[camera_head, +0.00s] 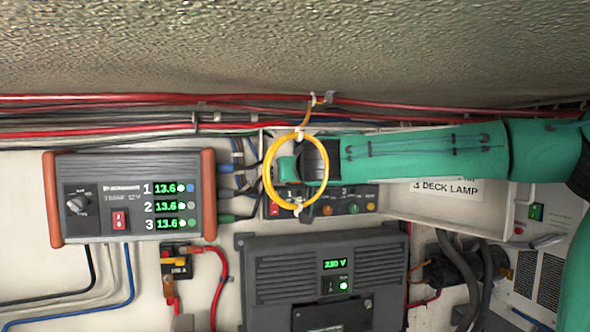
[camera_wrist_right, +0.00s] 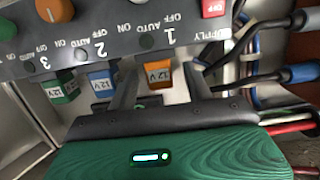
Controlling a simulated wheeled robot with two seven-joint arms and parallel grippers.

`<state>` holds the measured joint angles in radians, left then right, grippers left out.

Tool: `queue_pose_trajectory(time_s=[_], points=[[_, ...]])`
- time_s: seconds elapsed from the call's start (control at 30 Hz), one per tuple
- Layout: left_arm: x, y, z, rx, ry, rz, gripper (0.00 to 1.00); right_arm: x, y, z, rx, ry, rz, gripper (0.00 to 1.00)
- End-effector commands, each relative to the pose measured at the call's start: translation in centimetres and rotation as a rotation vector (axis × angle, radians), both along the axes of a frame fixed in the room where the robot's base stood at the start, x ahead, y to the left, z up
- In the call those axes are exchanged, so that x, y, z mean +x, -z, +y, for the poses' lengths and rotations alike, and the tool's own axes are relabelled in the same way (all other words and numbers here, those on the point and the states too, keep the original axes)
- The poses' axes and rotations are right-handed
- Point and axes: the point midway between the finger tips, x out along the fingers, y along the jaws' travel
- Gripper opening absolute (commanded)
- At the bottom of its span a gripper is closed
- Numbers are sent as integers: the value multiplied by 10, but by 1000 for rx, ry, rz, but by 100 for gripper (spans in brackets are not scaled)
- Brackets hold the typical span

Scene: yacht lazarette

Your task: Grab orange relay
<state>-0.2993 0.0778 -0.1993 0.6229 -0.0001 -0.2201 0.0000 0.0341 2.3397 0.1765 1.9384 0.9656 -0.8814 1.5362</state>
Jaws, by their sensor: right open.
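The orange relay (camera_wrist_right: 159,77), marked 12 V, sits under switch 1 of a grey panel (camera_wrist_right: 140,42), which looks upside down in the right wrist view. My right gripper (camera_wrist_right: 154,84) is open, with its fingers on either side of the orange relay; I cannot tell if they touch it. A blue relay (camera_wrist_right: 101,84) and a green relay (camera_wrist_right: 56,90) sit beside it under switches 2 and 3. In the head view my right gripper (camera_head: 288,168) is in front of the panel (camera_head: 352,203), seen through a yellow ring, and hides the relays. My left gripper is not in view.
The yellow ring (camera_head: 268,163) hangs from the red cables (camera_head: 400,106) in front of my right gripper. A charger with displays (camera_head: 130,196) is at left, a 230 V unit (camera_head: 300,275) below. Cables (camera_wrist_right: 270,78) run close to the right finger.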

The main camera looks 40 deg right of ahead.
Motion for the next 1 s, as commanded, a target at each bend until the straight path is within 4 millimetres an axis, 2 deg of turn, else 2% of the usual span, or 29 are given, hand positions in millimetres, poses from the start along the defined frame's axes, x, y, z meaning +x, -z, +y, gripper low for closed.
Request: queue_pose_trajectory(time_s=[0.03,0.13,0.4,0.47,0.6,0.67,1.0], points=[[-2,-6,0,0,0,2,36,6,-1,-3,1,1,3,51],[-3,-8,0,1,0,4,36,11,2,-7,0,1,1,51],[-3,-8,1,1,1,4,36,13,4,-7,1,0,0,51],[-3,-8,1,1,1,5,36,13,4,-7,1,0,0,41],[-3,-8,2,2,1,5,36,13,4,-7,1,0,0,14],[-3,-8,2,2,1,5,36,13,4,-7,1,0,0,3],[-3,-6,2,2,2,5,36,13,2,-7,0,0,0,3]])
